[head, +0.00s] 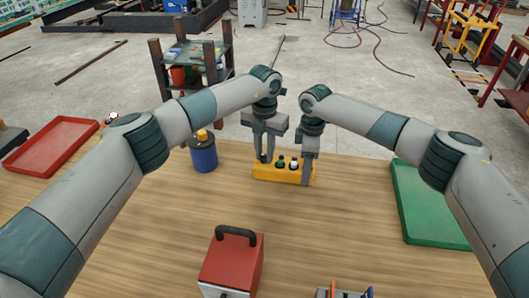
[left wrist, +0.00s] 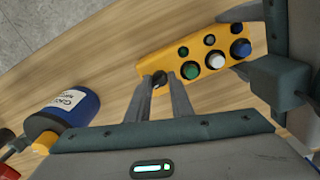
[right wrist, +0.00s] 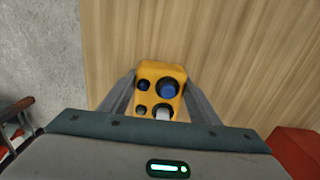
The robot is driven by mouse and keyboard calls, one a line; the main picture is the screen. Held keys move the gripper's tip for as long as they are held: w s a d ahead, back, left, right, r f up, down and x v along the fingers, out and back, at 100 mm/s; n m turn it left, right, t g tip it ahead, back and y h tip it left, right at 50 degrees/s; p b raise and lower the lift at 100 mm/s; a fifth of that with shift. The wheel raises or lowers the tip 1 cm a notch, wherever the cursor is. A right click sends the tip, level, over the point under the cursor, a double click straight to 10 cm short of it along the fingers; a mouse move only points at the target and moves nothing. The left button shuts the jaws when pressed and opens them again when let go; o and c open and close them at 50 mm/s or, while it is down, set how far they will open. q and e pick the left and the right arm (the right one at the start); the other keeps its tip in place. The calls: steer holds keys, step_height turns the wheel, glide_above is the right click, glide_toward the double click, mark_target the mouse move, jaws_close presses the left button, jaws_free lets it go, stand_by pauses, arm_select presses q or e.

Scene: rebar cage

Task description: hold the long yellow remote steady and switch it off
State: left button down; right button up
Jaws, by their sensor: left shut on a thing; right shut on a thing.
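The long yellow remote (head: 283,174) lies on the wooden table, centre of the head view. In the left wrist view its face (left wrist: 201,45) shows green, white and blue buttons with smaller round lamps alongside. A black knob (left wrist: 160,78) sits at its left end. My left gripper (head: 263,158) is shut on this knob; the fingertips (left wrist: 162,78) meet around it. My right gripper (head: 306,181) is shut across the remote's right end, one finger on each side of the body, as the right wrist view (right wrist: 160,80) shows. The fingers partly hide both ends.
A blue canister (head: 203,155) with an orange cap stands left of the remote. A red tray (head: 52,146) is far left, a green tray (head: 428,207) at right. A red toolbox (head: 232,262) stands near the front. The table between toolbox and remote is clear.

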arm_select(q)
steer(key=shift+n, duration=1.6)
steer(key=c, duration=1.6)
jaws_free()
step_height(320, 180, up, 12)
